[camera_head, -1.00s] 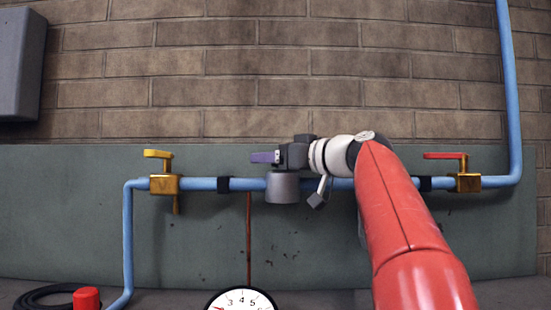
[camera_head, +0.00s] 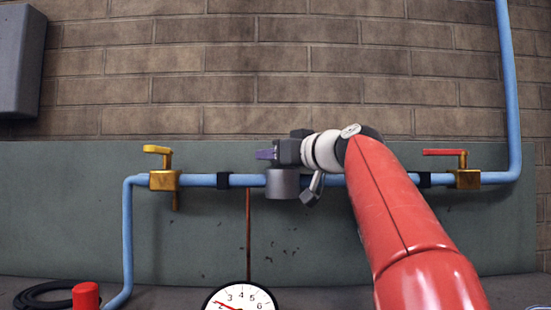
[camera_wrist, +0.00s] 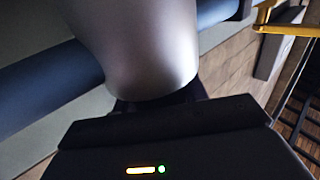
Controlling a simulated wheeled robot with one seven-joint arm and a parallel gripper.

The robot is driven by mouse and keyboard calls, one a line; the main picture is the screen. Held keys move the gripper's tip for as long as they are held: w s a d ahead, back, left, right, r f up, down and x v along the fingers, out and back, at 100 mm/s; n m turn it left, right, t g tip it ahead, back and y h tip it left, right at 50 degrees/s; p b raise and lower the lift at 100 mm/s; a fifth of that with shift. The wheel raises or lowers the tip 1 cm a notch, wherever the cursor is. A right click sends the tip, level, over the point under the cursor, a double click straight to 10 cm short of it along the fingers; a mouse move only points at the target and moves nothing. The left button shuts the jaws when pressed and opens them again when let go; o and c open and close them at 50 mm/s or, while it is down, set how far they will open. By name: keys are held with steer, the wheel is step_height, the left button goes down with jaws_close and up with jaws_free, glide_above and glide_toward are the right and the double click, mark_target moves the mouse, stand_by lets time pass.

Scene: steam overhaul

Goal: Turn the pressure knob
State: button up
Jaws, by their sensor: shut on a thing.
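The grey cylindrical regulator body (camera_head: 283,184) sits on the blue pipe in the middle of the wall panel. My gripper (camera_head: 282,153) is directly above it, reaching in from the right, and is shut on the pressure knob at its top. The knob itself is mostly hidden by the gripper. In the wrist view the regulator body (camera_wrist: 135,45) fills the upper middle, close to the gripper. A white gauge (camera_head: 240,300) is cut off at the bottom; its red needle points left, slightly up.
The blue pipe (camera_head: 205,180) runs across the green panel (camera_head: 90,210). A yellow-handled valve (camera_head: 165,181) is at left, a red-handled valve (camera_head: 467,179) at right. A red object (camera_head: 86,296) and black hose (camera_head: 40,296) lie lower left. A grey box (camera_head: 20,62) hangs upper left.

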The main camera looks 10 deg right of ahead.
steer(key=m+h, duration=0.1)
steer(key=h, duration=0.1)
steer(key=m+t+h, duration=0.1)
steer(key=h, duration=0.1)
steer(key=shift+d+m+t, duration=0.1)
steer(key=shift+m+t, duration=0.2)
steer(key=shift+m, duration=0.1)
steer(key=m+h, duration=0.2)
steer(key=h, duration=0.2)
steer(key=shift+w+d+m+h, duration=0.1)
steer(key=shift+d+m+h, duration=0.2)
steer(key=shift+m, duration=0.1)
steer(key=m+h, duration=0.1)
steer(key=h, duration=0.1)
steer(key=m+h+b, duration=0.1)
steer(key=m+h, duration=0.1)
steer(key=h, duration=0.1)
steer(key=shift+d+f+m, duration=0.1)
steer(key=shift+d+m, duration=0.1)
steer(key=shift+m, duration=0.1)
steer(key=shift+d+m+g+h, duration=0.2)
steer(key=shift+m+g+h, duration=0.55)
steer(key=shift+h, duration=0.5)
steer(key=shift+d+m+g+h, duration=0.15)
steer(key=shift+m+g+h, duration=0.6)
steer(key=shift+h, duration=0.5)
steer(key=o, duration=1)
steer(key=b+v, duration=0.2)
steer(key=v, duration=0.6)
steer(key=shift+b, duration=0.3)
